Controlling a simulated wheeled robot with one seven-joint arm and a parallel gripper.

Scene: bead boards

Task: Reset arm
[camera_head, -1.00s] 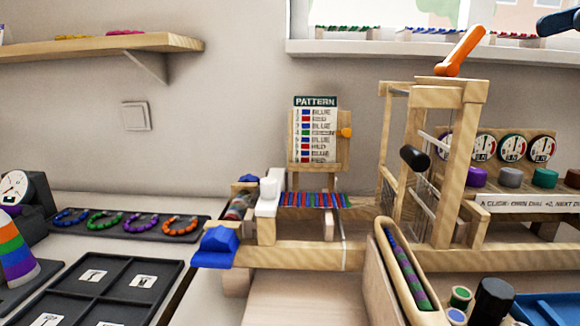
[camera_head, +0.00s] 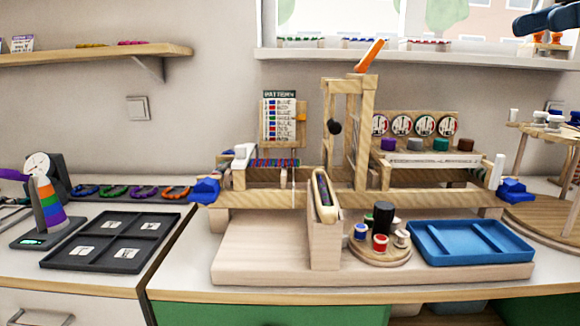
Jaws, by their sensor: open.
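My arm shows as dark blue links at the upper right. Below it, two orange parts that look like the fingertips of my gripper (camera_head: 546,40) stand apart with nothing clear between them. It is high in front of the window sill, clear of the bench. The wooden bead loom (camera_head: 350,198) stands on the bench in the middle, with an orange lever (camera_head: 370,56) on top of its tall frame. Red and blue beads (camera_head: 275,163) lie on its left part, below the pattern card (camera_head: 279,118).
A blue tray (camera_head: 425,240) and a round stand of small pots (camera_head: 380,254) are at front right. A black compartment tray (camera_head: 110,240) and a striped cone (camera_head: 50,208) are at left. A round wooden stand (camera_head: 545,217) is at far right.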

